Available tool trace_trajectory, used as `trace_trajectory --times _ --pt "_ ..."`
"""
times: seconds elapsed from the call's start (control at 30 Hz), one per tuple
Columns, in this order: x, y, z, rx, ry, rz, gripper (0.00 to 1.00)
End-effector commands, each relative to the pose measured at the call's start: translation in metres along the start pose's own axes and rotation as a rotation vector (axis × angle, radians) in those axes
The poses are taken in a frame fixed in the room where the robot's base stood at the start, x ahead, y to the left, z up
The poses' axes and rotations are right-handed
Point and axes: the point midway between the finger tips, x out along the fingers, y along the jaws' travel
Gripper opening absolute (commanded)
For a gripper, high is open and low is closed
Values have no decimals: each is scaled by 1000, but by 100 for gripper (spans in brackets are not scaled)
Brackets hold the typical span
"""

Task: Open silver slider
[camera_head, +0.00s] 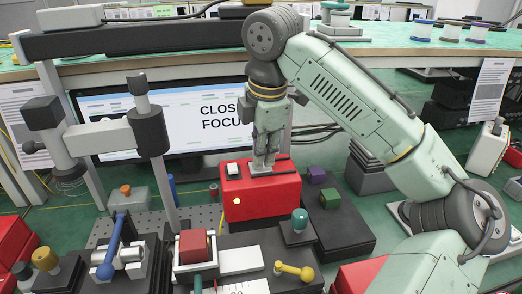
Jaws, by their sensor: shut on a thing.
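My gripper (264,163) points straight down over the top of a red box (261,198) in the middle of the head camera view. Its fingers are shut on a small grey-silver piece (260,172), which looks like the silver slider, at the box's top face. The fingers hide most of this piece. A dark slot or strip shows on the top face beside the fingertips.
A blue-handled lever (112,247) is left. A monitor (170,122) stands behind.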

Motion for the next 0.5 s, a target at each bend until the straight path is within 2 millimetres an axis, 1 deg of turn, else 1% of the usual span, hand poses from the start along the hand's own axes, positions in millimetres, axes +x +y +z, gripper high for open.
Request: trace_trajectory --times 0.03,0.13,0.17,0.5 --pt "0 0 0 0 0 -1 7" --pt "0 0 0 0 0 -1 1" --pt "0 0 0 0 0 -1 0" --pt "0 0 0 0 0 -1 0"
